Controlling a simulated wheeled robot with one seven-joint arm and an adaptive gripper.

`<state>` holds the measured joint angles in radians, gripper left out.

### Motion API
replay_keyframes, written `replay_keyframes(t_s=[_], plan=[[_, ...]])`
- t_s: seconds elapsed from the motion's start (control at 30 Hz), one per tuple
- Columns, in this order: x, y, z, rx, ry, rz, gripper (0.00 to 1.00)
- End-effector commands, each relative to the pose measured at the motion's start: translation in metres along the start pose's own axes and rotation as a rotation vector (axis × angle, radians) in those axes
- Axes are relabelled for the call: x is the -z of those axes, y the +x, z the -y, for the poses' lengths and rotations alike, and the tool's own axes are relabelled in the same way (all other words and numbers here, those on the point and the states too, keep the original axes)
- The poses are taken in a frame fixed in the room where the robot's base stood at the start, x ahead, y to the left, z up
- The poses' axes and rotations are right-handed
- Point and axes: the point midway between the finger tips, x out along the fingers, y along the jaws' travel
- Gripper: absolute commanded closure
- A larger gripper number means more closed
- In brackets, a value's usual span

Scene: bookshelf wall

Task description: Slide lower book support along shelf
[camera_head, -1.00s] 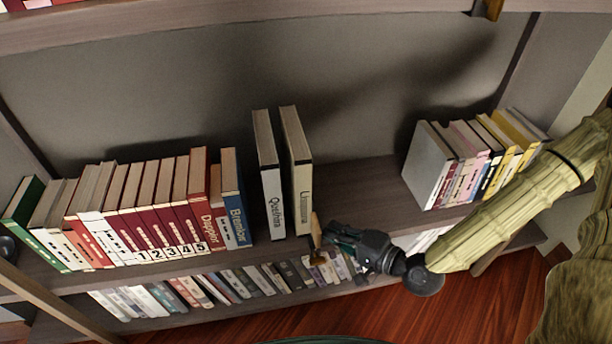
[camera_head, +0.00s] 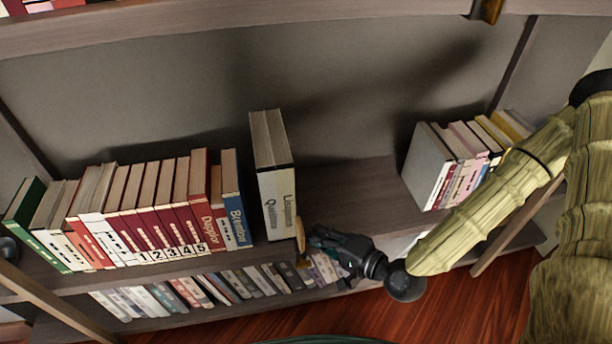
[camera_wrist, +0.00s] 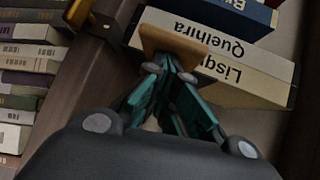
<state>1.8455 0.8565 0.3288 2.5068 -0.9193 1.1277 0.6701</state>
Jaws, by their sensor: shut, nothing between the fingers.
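The lower book support is a small tan wooden piece (camera_head: 300,236) at the front edge of the middle shelf. It stands against the right side of two pale upright books, the left one (camera_head: 268,185) lettered "Quelnira". In the wrist view the support (camera_wrist: 172,44) is a brown plate against the pale book's face. My gripper (camera_head: 309,236) is shut with nothing between its fingers. It is right of the support, with its tips at or very near it. In the wrist view the teal fingers (camera_wrist: 169,68) converge beside the plate; contact is hard to confirm.
A row of red, white and blue books (camera_head: 150,210) stands left, with a narrow gap before the two pale books. Bare shelf (camera_head: 350,195) lies to their right, then another book group (camera_head: 428,165). Lower-shelf books (camera_head: 220,287) sit below. An upper shelf (camera_head: 240,28) hangs above.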

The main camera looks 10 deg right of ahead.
Motion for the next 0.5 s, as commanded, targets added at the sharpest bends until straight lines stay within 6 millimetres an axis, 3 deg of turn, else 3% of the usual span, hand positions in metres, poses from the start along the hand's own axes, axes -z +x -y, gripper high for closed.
replay_keyframes(t_s=[0.5], plan=[[-0.0099, 0.0066, 0.0022, 0.0, -0.001, 0.005, 1.0]])
